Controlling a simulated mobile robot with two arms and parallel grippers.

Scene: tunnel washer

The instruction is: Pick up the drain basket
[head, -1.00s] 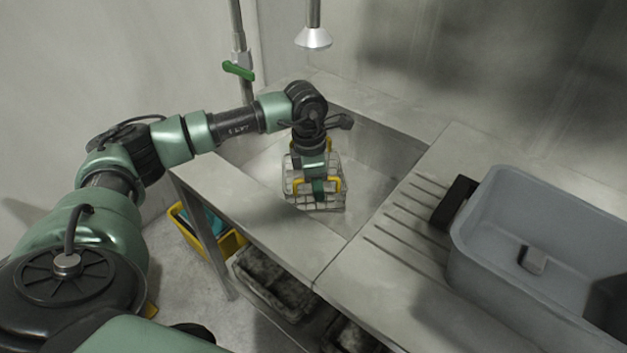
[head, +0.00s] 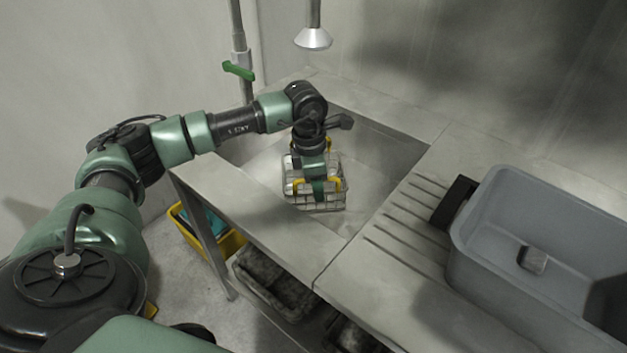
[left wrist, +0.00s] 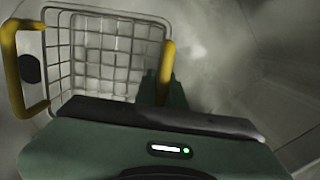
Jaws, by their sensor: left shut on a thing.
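The drain basket (head: 333,172) is a wire basket with yellow handles, in the sink (head: 372,165) in the head view. My left gripper (head: 318,186) reaches down to it from above and is shut on its near yellow handle. In the left wrist view the basket's wire grid (left wrist: 105,55) fills the upper left. One yellow handle (left wrist: 22,70) stands free at the left, and the other meets my left gripper's finger (left wrist: 155,88). I cannot tell whether the basket touches the sink floor. My right gripper is not in view.
A grey tub (head: 490,220) with a black handle stands on the ribbed drainboard at right. A spray head (head: 313,38) hangs above the sink, and a green-levered pipe (head: 238,70) rises behind. A yellow bin (head: 225,242) and dark trays (head: 272,280) are below the counter.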

